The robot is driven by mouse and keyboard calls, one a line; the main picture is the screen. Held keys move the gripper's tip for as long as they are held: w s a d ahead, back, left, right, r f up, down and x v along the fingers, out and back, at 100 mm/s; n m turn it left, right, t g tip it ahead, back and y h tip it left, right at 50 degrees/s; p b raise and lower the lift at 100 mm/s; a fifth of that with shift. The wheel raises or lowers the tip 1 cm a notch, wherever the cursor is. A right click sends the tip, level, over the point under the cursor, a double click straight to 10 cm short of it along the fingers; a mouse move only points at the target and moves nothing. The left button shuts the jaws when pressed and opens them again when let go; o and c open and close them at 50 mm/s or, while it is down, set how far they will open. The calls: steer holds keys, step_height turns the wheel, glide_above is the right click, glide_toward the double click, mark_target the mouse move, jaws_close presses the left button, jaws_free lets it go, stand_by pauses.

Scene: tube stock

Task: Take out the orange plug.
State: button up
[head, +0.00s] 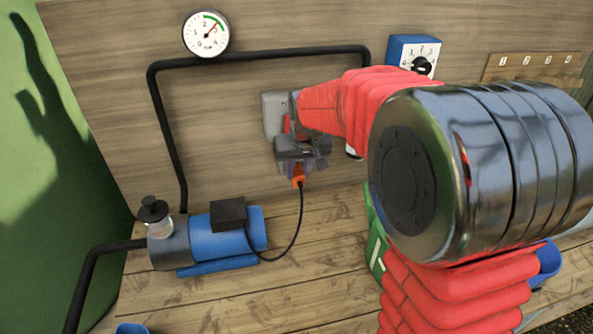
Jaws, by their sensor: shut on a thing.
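The orange plug (299,182) shows below my gripper (292,163), near the wooden back wall. A black cord hangs from it and runs down to the blue pump (228,236). My gripper is dark and shut on the plug; its fingers hide most of the plug. A grey box (272,112) on the wall, perhaps the socket, is partly behind my gripper. I cannot tell whether the plug still sits in a socket or is clear of it.
A round gauge (206,33) and a black pipe (260,56) are on the wall. A blue dial box (415,55) and a hook board (530,68) are to the right. A black-capped jar (155,217) stands on the pump. The bench front has free room.

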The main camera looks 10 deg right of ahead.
jaws_close()
steer(key=s, duration=0.6)
stand_by(2.2)
